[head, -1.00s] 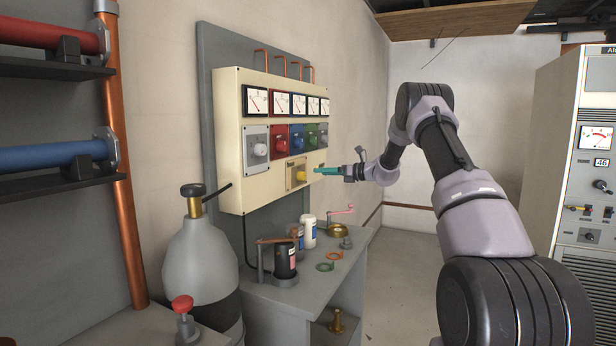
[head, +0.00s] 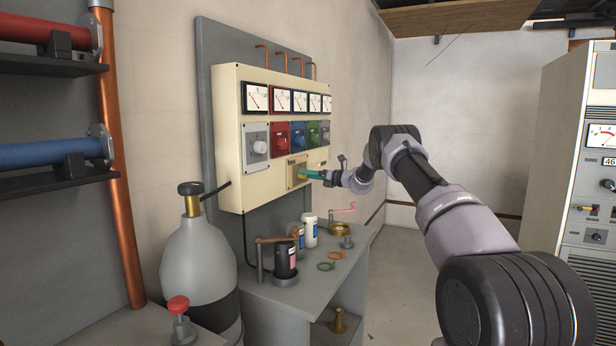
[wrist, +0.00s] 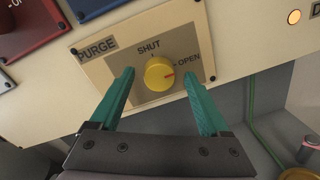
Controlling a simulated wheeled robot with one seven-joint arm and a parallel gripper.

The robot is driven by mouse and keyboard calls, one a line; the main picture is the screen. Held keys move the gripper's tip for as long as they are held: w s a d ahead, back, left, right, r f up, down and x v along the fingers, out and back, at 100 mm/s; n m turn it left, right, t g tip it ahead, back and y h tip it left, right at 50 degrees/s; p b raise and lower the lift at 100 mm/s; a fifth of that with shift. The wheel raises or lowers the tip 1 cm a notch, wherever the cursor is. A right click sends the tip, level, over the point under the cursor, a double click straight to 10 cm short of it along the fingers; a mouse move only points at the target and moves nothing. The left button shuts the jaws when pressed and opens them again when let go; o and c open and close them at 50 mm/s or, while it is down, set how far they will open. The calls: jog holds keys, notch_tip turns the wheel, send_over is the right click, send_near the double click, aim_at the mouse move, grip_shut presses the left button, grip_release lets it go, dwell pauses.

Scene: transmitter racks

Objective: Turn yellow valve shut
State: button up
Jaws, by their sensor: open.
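The yellow valve (wrist: 158,74) is a round knob on a tan plate marked PURGE, SHUT and OPEN. In the head view the plate (head: 291,181) is at the lower edge of the cream panel, and my gripper partly covers the knob. My gripper (wrist: 160,88) has teal fingers, open, one on each side of the knob in the wrist view. They look apart from it; whether the tips reach its depth I cannot tell. My gripper also shows in the head view (head: 303,174).
The cream panel (head: 229,150) carries gauges and a row of white, red, blue and green knobs above the plate. Below stands a grey bench (head: 262,296) with bottles, rings and a crank. A grey gas cylinder (head: 190,265) stands at left.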

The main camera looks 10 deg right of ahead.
jog(key=shift+w+a, duration=0.1)
jog(key=shift+a, duration=0.1)
jog(key=shift+c, duration=0.3)
grip_shut()
